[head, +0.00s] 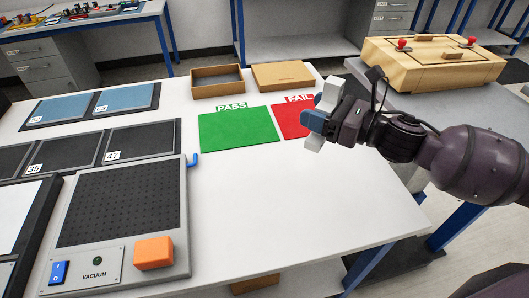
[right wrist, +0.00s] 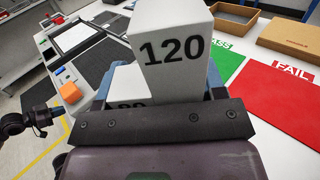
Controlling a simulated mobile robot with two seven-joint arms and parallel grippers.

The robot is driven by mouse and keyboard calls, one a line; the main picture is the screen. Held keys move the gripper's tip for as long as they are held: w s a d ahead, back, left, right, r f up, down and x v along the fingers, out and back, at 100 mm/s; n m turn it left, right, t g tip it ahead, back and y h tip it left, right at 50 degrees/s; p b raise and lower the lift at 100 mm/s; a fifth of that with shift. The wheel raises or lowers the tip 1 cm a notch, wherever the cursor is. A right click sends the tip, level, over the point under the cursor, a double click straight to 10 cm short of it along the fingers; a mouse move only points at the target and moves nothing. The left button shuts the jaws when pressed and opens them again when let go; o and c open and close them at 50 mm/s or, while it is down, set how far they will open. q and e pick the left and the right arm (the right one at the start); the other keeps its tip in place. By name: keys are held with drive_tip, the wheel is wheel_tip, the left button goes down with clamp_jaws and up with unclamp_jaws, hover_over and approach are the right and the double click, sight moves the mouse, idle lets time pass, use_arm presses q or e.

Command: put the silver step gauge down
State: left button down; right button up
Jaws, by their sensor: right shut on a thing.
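The silver step gauge (head: 331,92) is in my right gripper (head: 317,120), whose blue fingers are shut on it. In the right wrist view the gauge (right wrist: 172,55) shows a tall block marked 120 and a lower step with a partly hidden number. In the head view the gripper and gauge appear over the right part of the red FAIL mat (head: 290,122) and hide some of it. I cannot tell the exact height above the table. The green PASS mat (head: 240,138) lies left of the red one.
An open cardboard box (head: 217,88) and a closed one (head: 283,76) stand behind the mats. The vacuum plate (head: 120,205) with an orange block (head: 153,252) is at front left, near dark numbered pads (head: 70,153). The white table (head: 290,205) is clear in front of the mats.

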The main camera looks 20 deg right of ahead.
wheel_tip(320, 180, down, 16)
drive_tip(key=b, duration=0.3)
drive_tip(key=shift+r, duration=0.15)
wheel_tip(320, 180, down, 4)
drive_tip(key=shift+r+b, duration=0.1)
drive_tip(key=shift+b, duration=0.45)
drive_tip(key=shift+f, duration=0.3)
drive_tip(key=shift+r, duration=0.1)
drive_tip(key=shift+f, duration=0.2)
drive_tip(key=o, duration=1.1)
drive_tip(key=shift+c, duration=0.2)
drive_tip(key=shift+o, duration=0.2)
